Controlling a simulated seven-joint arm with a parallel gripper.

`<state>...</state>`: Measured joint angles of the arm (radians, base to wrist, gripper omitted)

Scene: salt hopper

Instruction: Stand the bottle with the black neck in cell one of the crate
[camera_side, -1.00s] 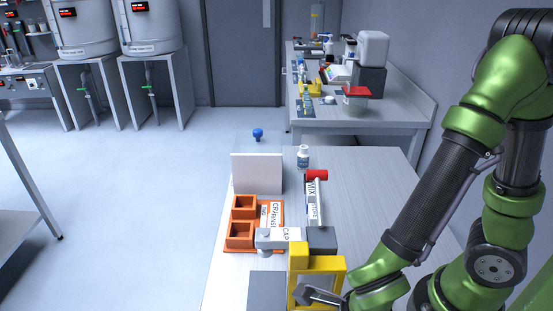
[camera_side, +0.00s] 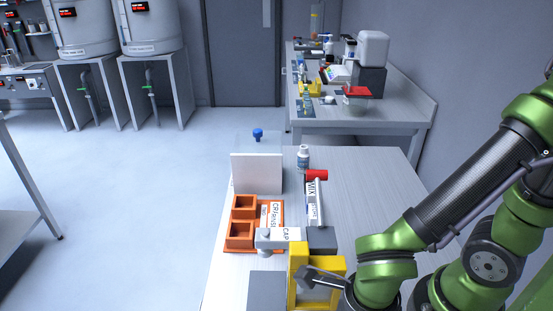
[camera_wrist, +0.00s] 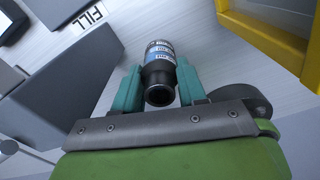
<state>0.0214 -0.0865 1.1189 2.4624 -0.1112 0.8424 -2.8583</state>
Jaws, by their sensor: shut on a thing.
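In the wrist view a bottle (camera_wrist: 160,72) with a black neck and a blue-and-white label sits between the teal fingers of my gripper (camera_wrist: 160,84), which is shut on it. The neck end points toward the wrist camera. In the side view my gripper (camera_side: 322,280) is low at the yellow frame; the held bottle cannot be made out there. The orange crate (camera_side: 238,244) has two square cells in view, one behind the other, and both look empty. I cannot read which is cell one.
A yellow frame (camera_side: 298,262) stands close to my gripper. Grey and white blocks (camera_side: 272,236) lie between it and the crate. A red-ended tool (camera_side: 316,176), a small bottle (camera_side: 303,158) and a white panel (camera_side: 256,174) stand behind. The bench's right side is clear.

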